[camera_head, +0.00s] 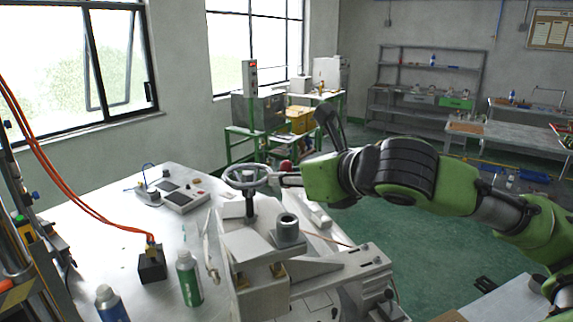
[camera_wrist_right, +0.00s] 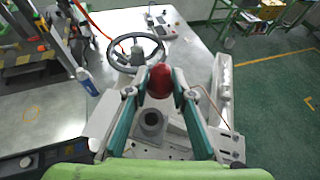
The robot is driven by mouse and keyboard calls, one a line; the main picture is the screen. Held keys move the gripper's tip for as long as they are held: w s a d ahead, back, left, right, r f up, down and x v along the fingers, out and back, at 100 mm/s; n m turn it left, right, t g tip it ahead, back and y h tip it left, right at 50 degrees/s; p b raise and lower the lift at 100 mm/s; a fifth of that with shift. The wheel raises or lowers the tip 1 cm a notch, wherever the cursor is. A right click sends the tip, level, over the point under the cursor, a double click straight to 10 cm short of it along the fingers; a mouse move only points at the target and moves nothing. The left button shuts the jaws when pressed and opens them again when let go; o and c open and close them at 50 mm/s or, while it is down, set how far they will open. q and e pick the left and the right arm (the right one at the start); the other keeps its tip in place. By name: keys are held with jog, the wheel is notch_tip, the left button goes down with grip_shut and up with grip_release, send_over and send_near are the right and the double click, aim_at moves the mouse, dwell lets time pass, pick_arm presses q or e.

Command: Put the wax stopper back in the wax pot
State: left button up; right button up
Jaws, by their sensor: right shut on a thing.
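The wax stopper shows as a red ball (camera_wrist_right: 160,80) held between the two fingertips of my right gripper (camera_wrist_right: 161,92). In the head view a bit of the red stopper (camera_head: 286,165) shows at the tip of my right gripper (camera_head: 284,177), beside the handwheel. The lower part of the stopper cannot be made out. The wax pot is a grey cylinder (camera_head: 288,232) with an open round hole on top, standing on the machine. In the wrist view the pot (camera_wrist_right: 152,122) lies below and between the fingers, apart from the stopper. My left gripper is not in view.
A handwheel (camera_head: 250,177) on a post stands just left of my right gripper. A green-and-white bottle (camera_head: 189,280), a black block (camera_head: 152,266) with orange cables and a small control box (camera_head: 185,197) stand on the white table (camera_head: 105,225).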

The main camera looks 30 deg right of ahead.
jog(key=shift+s+r, duration=0.1)
jog(key=shift+r, duration=0.05)
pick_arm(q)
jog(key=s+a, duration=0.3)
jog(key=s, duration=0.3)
pick_arm(e)
jog(key=f+b, duration=0.1)
jog(key=s+f+b, duration=0.1)
jog(key=f, duration=0.1)
jog(key=f+b, duration=0.1)
jog(key=shift+s+a+f, duration=0.2)
jog(key=shift+a+f, duration=0.05)
jog(key=shift+a, duration=0.15)
jog(key=shift+f, duration=0.45)
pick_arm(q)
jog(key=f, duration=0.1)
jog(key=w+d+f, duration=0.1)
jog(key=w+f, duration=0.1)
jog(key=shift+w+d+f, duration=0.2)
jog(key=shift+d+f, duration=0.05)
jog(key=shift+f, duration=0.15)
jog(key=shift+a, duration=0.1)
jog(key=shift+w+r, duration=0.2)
pick_arm(e)
jog(key=shift+r, duration=0.1)
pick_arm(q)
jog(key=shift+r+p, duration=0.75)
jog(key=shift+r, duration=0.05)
